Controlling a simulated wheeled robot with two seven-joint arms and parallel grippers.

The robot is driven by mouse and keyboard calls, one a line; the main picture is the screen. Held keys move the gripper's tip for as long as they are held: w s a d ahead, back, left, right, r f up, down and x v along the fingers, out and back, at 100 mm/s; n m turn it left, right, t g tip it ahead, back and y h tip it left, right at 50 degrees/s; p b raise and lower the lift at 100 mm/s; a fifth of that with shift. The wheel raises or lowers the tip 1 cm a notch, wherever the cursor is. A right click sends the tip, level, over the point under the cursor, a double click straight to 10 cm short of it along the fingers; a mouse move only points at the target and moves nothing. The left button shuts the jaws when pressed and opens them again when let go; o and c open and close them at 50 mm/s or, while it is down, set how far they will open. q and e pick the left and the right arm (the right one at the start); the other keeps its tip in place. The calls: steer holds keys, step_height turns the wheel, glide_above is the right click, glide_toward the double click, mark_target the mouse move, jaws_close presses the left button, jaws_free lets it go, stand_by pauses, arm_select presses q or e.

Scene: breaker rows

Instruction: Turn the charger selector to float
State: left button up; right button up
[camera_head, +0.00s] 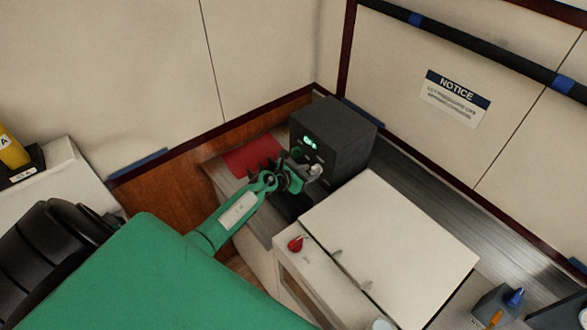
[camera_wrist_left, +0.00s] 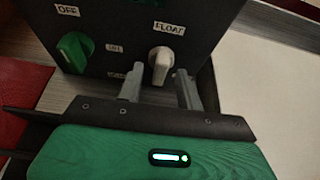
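The charger is a dark grey box (camera_head: 345,128) in the corner, with green lit figures on its front. Its pale grey selector knob (camera_wrist_left: 160,64) sits just below the FLOAT label (camera_wrist_left: 169,29) in the left wrist view, its grip nearly upright and pointing toward that label. A green knob (camera_wrist_left: 75,50) sits to its left, under an OFF label (camera_wrist_left: 68,10). My left gripper (camera_head: 301,174) is at the box front; in the left wrist view its two fingers (camera_wrist_left: 160,83) are apart, with the pale knob just beyond the gap between their tips. Contact is not visible. My right gripper is out of view.
A white cabinet (camera_head: 405,240) stands close on the right, with a red knob (camera_head: 295,243) near its left corner. A red mat (camera_head: 250,158) lies left of the charger. Walls close in behind. A grey box with a blue item (camera_head: 515,297) is at lower right.

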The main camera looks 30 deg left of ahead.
arm_select(q)
steer(key=b+v, duration=0.1)
steer(key=v, duration=1.2)
steer(key=shift+s+d, duration=0.1)
